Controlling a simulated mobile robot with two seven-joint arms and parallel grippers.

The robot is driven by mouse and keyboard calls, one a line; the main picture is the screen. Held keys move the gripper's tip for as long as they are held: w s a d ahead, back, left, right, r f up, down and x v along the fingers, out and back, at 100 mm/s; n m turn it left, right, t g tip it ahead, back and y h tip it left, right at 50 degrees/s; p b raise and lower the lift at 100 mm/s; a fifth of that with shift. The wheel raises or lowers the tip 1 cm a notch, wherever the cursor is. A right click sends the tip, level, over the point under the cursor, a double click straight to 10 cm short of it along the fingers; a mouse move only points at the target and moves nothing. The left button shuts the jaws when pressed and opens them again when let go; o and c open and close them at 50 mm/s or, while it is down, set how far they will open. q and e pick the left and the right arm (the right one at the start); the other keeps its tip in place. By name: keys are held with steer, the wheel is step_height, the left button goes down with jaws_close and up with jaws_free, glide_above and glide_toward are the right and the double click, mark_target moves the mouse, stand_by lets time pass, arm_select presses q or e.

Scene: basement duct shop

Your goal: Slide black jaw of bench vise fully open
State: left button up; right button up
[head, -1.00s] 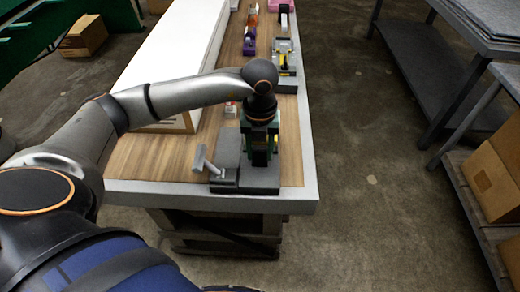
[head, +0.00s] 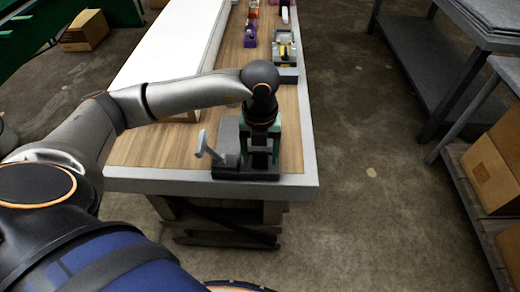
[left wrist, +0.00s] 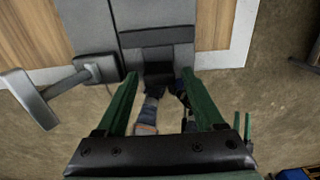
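The grey bench vise (head: 228,160) sits at the near end of the workbench, with its T-shaped handle (head: 206,147) sticking out on the left. In the left wrist view the vise body (left wrist: 90,35) and handle (left wrist: 32,95) also show, with a dark strip across the vise and a small black block (left wrist: 158,75) near the fingertips. I cannot tell for sure which dark part is the black jaw. My left gripper (head: 262,155) points down over the right part of the vise. In the wrist view its green fingers (left wrist: 158,78) are apart, one on each side of the block, with visible gaps. My right gripper is out of view.
The wooden-topped workbench (head: 150,152) has a pale front edge. A long white box (head: 165,50) lies at its left, and a grey and yellow device (head: 285,50) stands behind the vise. A grey table (head: 420,65) and cardboard boxes (head: 490,172) are at right. The floor between is clear.

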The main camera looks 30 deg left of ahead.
mark_target(260, 154)
arm_select(q)
steer(key=shift+o, duration=0.2)
steer(key=shift+w+r, duration=0.1)
steer(key=shift+r, duration=0.4)
step_height(260, 154, up, 12)
steer(key=shift+f, duration=0.25)
